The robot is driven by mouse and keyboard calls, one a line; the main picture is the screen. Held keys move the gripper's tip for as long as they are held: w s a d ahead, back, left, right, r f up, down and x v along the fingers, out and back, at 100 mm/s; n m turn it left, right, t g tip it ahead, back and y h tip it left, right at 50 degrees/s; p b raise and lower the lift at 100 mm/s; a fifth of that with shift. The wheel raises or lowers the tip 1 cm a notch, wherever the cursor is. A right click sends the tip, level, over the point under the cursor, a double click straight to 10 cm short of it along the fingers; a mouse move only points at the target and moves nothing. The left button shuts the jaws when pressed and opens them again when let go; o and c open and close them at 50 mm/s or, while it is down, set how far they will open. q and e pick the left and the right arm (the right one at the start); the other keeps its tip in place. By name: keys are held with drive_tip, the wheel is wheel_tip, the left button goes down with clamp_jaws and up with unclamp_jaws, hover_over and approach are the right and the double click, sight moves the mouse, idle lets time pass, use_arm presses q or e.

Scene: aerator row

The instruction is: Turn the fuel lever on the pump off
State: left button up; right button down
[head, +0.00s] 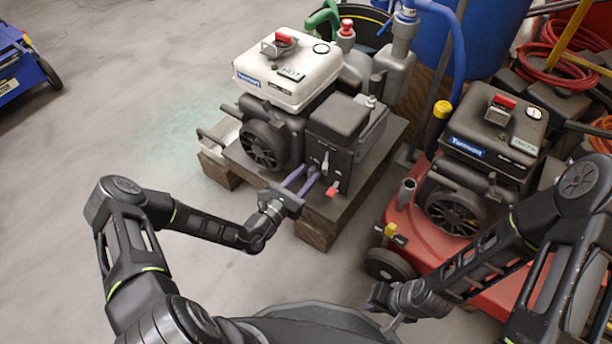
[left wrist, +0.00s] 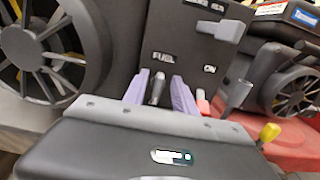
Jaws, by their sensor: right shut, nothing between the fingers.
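The pump (head: 290,78) has a white-topped engine and stands on a dark board on wooden blocks. Its black control panel (left wrist: 190,50) carries a FUEL label, with ON to the right. My left gripper (head: 304,181) is at the panel's lower front, its purple fingers pointing at it. A red-tipped part (left wrist: 203,103) is just outside the right finger. My right gripper (head: 379,297) is shut and empty, low by the red machine.
A red machine with a black engine (head: 490,125) stands close on the right. A blue barrel (head: 480,45) and red hoses (head: 560,60) are behind.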

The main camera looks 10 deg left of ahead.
use_arm(q)
clamp_jaws()
